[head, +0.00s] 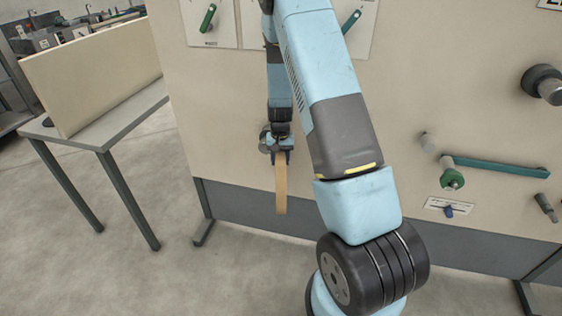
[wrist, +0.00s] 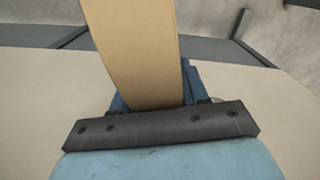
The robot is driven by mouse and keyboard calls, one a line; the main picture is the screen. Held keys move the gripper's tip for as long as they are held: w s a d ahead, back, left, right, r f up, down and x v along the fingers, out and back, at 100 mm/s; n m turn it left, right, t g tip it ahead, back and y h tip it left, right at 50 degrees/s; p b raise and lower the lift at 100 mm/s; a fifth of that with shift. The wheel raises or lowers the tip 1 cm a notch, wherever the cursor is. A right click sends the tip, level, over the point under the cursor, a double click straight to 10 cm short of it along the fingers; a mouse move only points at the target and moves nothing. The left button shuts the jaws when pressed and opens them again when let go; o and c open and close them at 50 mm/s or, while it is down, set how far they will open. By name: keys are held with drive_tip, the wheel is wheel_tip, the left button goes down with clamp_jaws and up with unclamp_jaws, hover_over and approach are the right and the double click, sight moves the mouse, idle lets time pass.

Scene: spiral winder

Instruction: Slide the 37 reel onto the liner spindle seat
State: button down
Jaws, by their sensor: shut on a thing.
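A tan reel (head: 281,188), seen edge-on as a narrow upright band, hangs from my gripper (head: 281,155) in front of the machine panel. In the wrist view the reel's wide tan rim (wrist: 132,50) rises from between the blue fingers of my gripper (wrist: 150,100). The jaws are shut on it. No number on the reel is legible. A dark round hub (head: 265,139) shows partly behind my gripper, just left of the reel's top. I cannot tell whether it is the liner spindle seat, or whether the reel touches it.
The beige panel (head: 235,120) carries a dark spindle (head: 543,83) at the right, a teal bar (head: 500,166), a green knob (head: 452,178) and green-handled switches (head: 208,18). A grey table (head: 115,115) with an upright board (head: 90,75) stands left. Open floor lies between.

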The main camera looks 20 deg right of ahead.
drive_tip(key=r+m, duration=0.1)
drive_tip(key=m, duration=0.1)
drive_tip(key=a+r+m, duration=0.1)
drive_tip(key=m, duration=0.1)
drive_tip(key=shift+w+r+m, duration=0.15)
drive_tip(key=shift+w+m, duration=0.05)
drive_tip(key=shift+m, duration=0.2)
drive_tip(key=m, duration=0.1)
drive_tip(key=r+m, duration=0.1)
drive_tip(key=m, duration=0.1)
drive_tip(key=shift+w+a+r, duration=0.1)
drive_tip(key=shift+a+r, duration=0.1)
drive_tip(key=shift+a, duration=0.05)
drive_tip(key=w+d+r+m, duration=0.4)
drive_tip(key=w+r+m, duration=0.15)
drive_tip(key=m, duration=0.75)
drive_tip(key=s+a, duration=1)
drive_tip(key=s, duration=0.3)
drive_tip(key=shift+a+r, duration=0.15)
drive_tip(key=shift+r, duration=0.25)
idle(1.3)
drive_tip(key=shift+s, duration=0.15)
idle(0.7)
